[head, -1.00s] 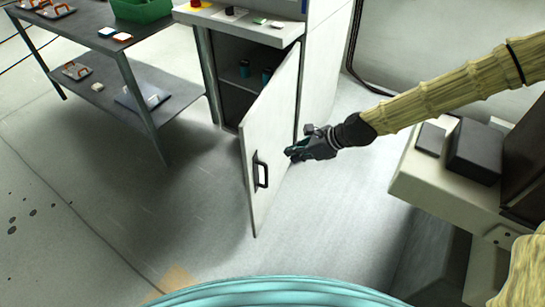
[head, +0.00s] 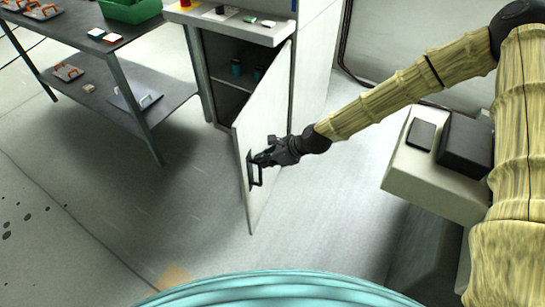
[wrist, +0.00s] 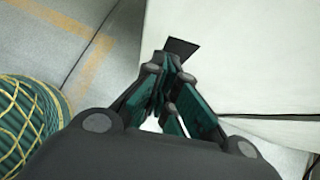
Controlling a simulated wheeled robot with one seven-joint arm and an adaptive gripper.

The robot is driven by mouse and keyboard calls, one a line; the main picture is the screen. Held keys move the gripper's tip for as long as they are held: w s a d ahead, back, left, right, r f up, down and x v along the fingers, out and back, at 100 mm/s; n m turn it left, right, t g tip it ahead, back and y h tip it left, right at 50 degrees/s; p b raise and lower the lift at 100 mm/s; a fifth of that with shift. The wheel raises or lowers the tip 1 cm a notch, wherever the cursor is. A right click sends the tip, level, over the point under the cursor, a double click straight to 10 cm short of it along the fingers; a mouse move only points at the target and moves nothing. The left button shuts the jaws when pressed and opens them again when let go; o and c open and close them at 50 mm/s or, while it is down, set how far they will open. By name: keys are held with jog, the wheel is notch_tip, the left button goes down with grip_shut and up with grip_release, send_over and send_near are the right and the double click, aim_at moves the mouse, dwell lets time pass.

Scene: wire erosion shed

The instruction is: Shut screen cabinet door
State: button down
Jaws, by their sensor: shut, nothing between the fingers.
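The white screen cabinet door (head: 272,125) stands ajar, swung out toward me, with the dark cabinet interior (head: 232,58) showing to its left. A black bar handle (head: 258,175) sits near the door's free edge. My gripper (head: 262,160) is shut and empty, at the outer face of the door by the handle's upper end. I cannot tell whether it touches the door. In the wrist view the closed fingers (wrist: 167,75) point at a dark patch on the white door panel (wrist: 240,60), probably part of the handle.
A dark two-shelf table (head: 125,95) with a green bin (head: 130,10) stands left of the cabinet. A pale machine block (head: 425,165) with dark boxes is under my arm at right. The floor (head: 120,220) in front of the door is clear.

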aim_at(246, 161)
jog(key=shift+w+a, duration=0.3)
jog(key=shift+a, duration=0.4)
jog(key=shift+w+a, duration=0.3)
jog(key=shift+a, duration=0.35)
